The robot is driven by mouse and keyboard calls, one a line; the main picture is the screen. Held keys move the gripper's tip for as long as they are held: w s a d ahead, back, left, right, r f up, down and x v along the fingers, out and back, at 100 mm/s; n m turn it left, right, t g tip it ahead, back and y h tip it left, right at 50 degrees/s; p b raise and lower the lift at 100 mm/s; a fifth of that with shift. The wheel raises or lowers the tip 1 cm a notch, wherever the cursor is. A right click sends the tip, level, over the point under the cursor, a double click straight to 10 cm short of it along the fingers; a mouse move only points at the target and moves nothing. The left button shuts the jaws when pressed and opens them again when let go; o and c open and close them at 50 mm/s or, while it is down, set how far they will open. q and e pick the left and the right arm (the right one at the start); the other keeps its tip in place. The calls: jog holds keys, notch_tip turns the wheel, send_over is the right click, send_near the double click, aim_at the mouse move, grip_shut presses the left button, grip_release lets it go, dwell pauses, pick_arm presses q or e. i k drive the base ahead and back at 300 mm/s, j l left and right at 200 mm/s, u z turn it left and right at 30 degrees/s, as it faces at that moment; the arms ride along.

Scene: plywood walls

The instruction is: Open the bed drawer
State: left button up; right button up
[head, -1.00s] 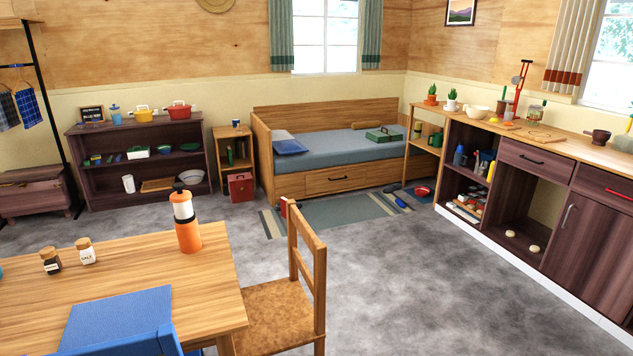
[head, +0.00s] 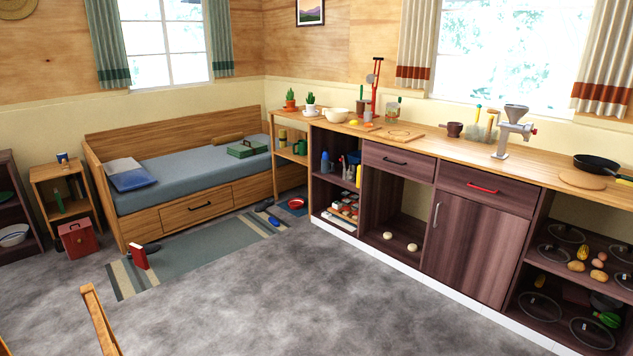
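The wooden bed (head: 139,222) stands against the back wall, with a grey-blue mattress (head: 190,171). Its drawer (head: 197,208) is in the front side under the mattress and looks shut, flush with the frame. A dark bar handle (head: 200,207) sits at the drawer's middle. Neither of my grippers is in the head view.
A counter (head: 400,180) runs along the right. A chair back (head: 100,320) is at lower left. The grey floor between is clear.

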aim_at(180, 215)
jog(key=i+l+z, duration=0.15)
jog(key=i+z, duration=0.25)
jog(key=i, duration=0.75)
